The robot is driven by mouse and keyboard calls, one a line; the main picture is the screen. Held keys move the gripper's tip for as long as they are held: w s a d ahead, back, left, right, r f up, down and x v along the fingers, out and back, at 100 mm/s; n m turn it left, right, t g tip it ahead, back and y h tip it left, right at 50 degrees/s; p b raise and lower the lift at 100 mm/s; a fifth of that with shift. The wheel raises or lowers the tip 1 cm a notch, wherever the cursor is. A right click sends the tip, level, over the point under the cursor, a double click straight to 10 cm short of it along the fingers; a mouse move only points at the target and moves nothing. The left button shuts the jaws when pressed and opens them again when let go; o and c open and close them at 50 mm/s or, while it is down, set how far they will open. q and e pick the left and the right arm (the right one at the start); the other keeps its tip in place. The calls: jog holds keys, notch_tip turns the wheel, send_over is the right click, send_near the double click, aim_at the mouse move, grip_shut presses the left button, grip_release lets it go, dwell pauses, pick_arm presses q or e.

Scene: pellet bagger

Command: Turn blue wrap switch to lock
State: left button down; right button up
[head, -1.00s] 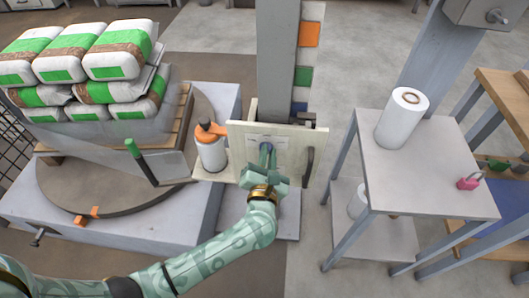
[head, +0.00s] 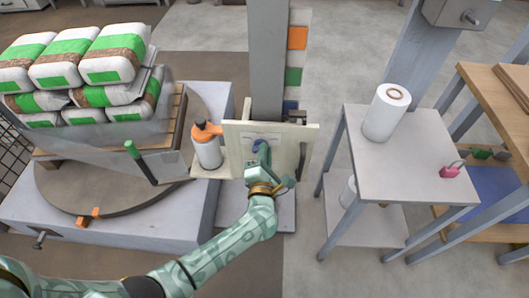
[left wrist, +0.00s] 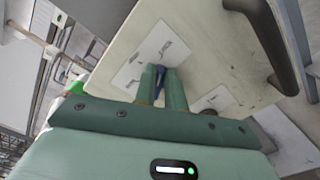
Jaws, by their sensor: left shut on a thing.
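The blue wrap switch (head: 259,146) is on the cream panel (head: 234,140) fixed to the grey post. In the left wrist view the blue switch (left wrist: 160,72) shows as a dark blue handle between green fingers, in front of a white label plate. My left gripper (head: 262,156) is shut on the switch, and its fingers hide part of it; it also shows in the left wrist view (left wrist: 162,84). Small marks on the plate are too small to read. My right gripper is in neither view.
A black handle (head: 302,160) stands out at the panel's right edge. An orange-topped bottle (head: 208,150) is just left of the panel. A wrapped pallet of bags (head: 115,60) stands left. A grey table (head: 410,165) with a white roll (head: 386,112) stands right.

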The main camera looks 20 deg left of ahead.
pick_arm(q)
jog(key=shift+d+f, duration=0.1)
jog(key=c, duration=1.5)
grip_release()
jog(key=shift+o, duration=0.2)
jog(key=shift+s, duration=0.1)
